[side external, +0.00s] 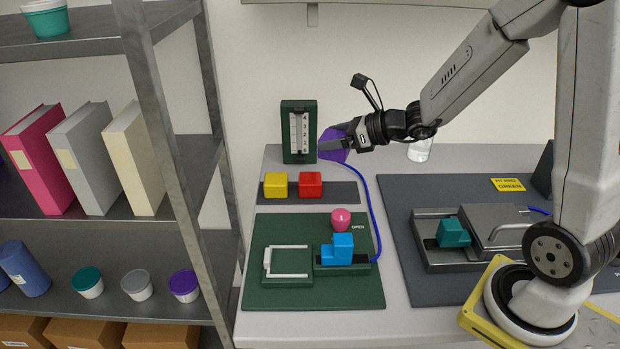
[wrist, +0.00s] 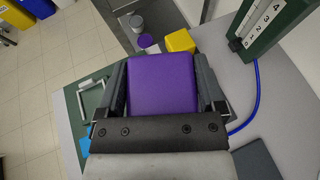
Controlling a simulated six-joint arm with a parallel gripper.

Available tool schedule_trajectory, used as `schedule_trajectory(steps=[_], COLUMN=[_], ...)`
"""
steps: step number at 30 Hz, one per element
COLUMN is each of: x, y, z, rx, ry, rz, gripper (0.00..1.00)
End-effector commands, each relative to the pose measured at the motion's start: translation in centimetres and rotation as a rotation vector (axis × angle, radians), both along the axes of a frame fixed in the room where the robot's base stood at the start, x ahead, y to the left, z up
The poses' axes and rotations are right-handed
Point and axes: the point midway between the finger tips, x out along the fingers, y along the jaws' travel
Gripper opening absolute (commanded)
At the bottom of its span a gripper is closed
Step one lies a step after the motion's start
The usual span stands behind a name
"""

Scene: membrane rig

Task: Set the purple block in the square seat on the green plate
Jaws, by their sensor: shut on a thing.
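The purple block (side external: 333,146) is held in the air in my gripper (side external: 345,143), above and behind the green plate (side external: 313,297). In the wrist view the block (wrist: 163,84) sits between the two fingers of my gripper (wrist: 166,92), which touch its sides. The green plate lies flat on the table and carries a white square-cornered frame, the seat (side external: 287,262), on its left part. The seat looks empty.
A blue stepped block (side external: 338,250) and a pink knob (side external: 340,219) stand on the plate's right side. Yellow (side external: 276,184) and red (side external: 310,184) blocks sit on a dark strip behind it. A green gauge (side external: 299,132) stands at the back; a blue cable (side external: 371,200) runs down from there.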

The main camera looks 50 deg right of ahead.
Motion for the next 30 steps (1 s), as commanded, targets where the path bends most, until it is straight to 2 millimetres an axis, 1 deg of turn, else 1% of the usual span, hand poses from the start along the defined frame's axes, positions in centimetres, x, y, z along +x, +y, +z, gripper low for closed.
schedule_trajectory(steps=[1,6,12,20,30], x=[0.4,1.3,1.7,1.8,1.7], y=[0.8,2.4,3.5,3.8,3.5], z=[0.4,1.2,1.7,1.8,1.7], rx=[-0.001,0.0,0.0,0.0,-0.001], ry=[-0.003,-0.002,-0.002,-0.001,-0.001], rz=[-0.014,-0.079,-0.12,-0.136,-0.128], gripper=[0.17,0.17,0.17,0.17,0.17])
